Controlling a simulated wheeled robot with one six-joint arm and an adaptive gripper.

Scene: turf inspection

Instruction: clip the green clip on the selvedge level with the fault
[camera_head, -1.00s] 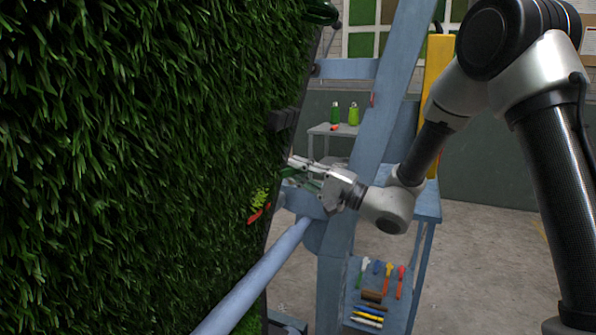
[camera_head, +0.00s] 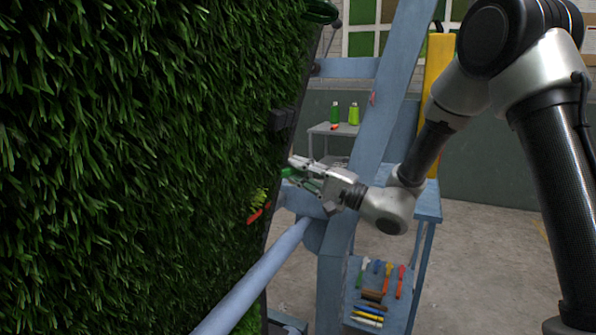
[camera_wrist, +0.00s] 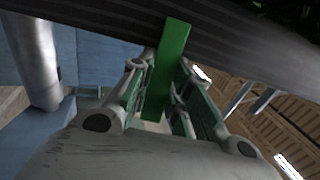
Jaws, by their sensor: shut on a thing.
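My gripper (camera_head: 293,169) is shut on the green clip (camera_wrist: 168,68), which stands out between the fingers. The clip also shows as a green bit at the fingertips in the head view (camera_head: 289,173). In the wrist view the clip's far end overlaps the dark ribbed selvedge (camera_wrist: 100,28); I cannot tell whether it touches or grips it. The turf (camera_head: 130,150) hangs as a green wall at left. A yellow-green patch (camera_head: 259,196), seemingly the fault, lies near its right edge with a red mark (camera_head: 257,215) below. My gripper is right of and slightly above them.
A blue frame post (camera_head: 368,130) and a blue roller bar (camera_head: 255,277) stand close by. A shelf of coloured clips and pens (camera_head: 372,315) is lower right. Green bottles (camera_head: 353,114) stand behind.

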